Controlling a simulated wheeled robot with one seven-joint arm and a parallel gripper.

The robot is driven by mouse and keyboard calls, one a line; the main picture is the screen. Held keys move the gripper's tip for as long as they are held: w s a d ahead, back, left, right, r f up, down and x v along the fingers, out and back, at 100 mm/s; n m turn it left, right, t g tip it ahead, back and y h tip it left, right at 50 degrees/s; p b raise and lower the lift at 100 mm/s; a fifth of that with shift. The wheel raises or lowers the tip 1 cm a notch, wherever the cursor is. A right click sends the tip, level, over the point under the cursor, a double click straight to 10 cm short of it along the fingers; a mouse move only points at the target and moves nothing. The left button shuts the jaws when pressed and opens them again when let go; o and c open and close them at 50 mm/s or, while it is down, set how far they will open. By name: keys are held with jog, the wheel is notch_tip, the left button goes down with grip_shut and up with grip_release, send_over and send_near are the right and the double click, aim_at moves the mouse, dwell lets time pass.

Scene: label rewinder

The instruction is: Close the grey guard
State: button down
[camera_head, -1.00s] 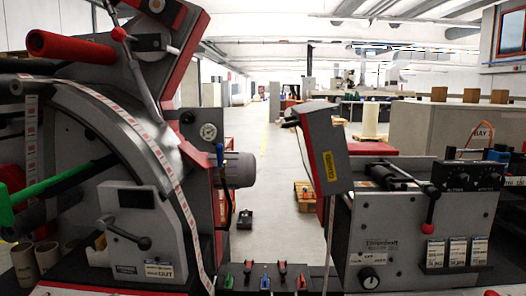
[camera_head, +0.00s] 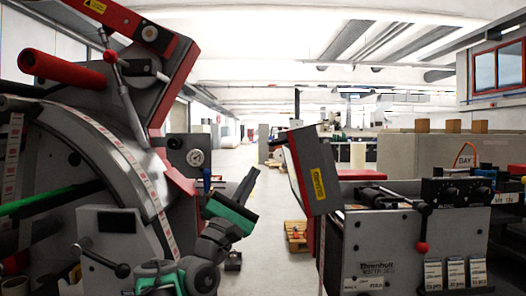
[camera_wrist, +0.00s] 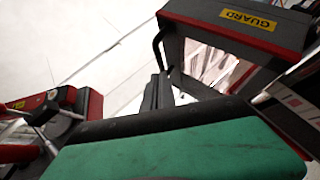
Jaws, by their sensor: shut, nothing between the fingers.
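The grey guard (camera_head: 314,172) has a red edge and a yellow label. In the head view it stands raised and tilted at the left end of the grey machine unit. In the wrist view the guard (camera_wrist: 215,25) fills the upper right, its label reading GUARD, with a dark bar handle (camera_wrist: 158,46) at its left end. My gripper (camera_head: 250,180) is green and dark, left of the guard in the head view, with a visible gap between them. Its dark fingers also show in the wrist view (camera_wrist: 160,86), shut and empty, just below the handle; contact cannot be told.
A grey machine unit (camera_head: 385,248) with a red-knobbed lever (camera_head: 422,246) stands at right. The large rewinder (camera_head: 100,130) with its striped label web fills the left, close to my arm. Open floor (camera_head: 262,215) shows between them.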

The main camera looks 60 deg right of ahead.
jog(key=r, duration=0.1)
jog(key=s+d+r, duration=0.1)
jog(key=r, duration=0.1)
jog(key=s+d+r+p, duration=0.1)
jog(key=shift+s+r, duration=0.1)
jog(key=shift+r, duration=0.25)
jog(key=shift+r, duration=0.15)
